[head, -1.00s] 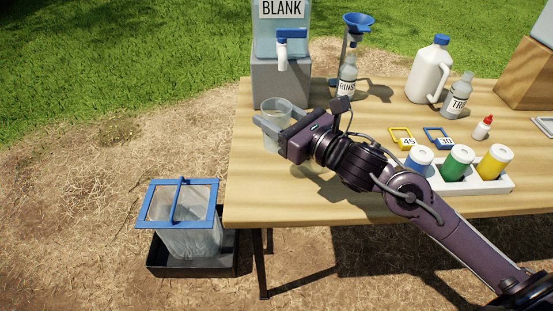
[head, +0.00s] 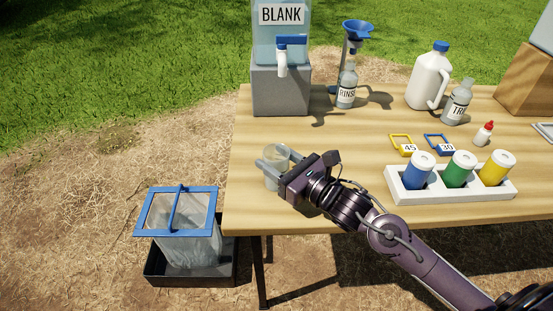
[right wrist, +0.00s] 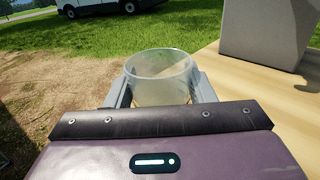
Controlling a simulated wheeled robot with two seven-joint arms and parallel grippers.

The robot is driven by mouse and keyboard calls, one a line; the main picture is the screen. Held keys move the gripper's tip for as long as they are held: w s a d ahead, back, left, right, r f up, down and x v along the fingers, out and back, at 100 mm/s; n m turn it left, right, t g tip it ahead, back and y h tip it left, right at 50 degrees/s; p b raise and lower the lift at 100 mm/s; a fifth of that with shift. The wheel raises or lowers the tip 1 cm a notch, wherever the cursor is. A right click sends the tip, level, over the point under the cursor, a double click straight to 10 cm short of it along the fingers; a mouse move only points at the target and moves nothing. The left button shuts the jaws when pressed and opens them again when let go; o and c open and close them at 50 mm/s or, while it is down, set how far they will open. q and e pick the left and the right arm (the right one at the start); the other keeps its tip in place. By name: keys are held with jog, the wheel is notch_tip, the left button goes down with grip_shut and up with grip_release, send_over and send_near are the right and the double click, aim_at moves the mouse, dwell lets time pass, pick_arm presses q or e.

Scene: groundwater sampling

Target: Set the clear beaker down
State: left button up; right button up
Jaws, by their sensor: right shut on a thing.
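The clear beaker (head: 277,160) is upright between the fingers of my right gripper (head: 274,168), near the left edge of the wooden table (head: 330,205). The right gripper is shut on it. In the right wrist view the beaker (right wrist: 161,76) shows its open rim, with a grey finger on each side; it looks empty. The gripper body hides its lower part, so I cannot tell whether its base touches the table. My left gripper is not in view.
Behind the beaker stands a grey block (head: 281,90) under the BLANK container (head: 281,35) with its tap. A rinse bottle (head: 347,86) and a white rack (head: 450,190) of capped bottles are to the right. A blue-rimmed bin (head: 185,225) stands on the ground left of the table.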

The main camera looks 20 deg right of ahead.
jog(key=shift+f, duration=0.1)
jog(key=o, duration=1.1)
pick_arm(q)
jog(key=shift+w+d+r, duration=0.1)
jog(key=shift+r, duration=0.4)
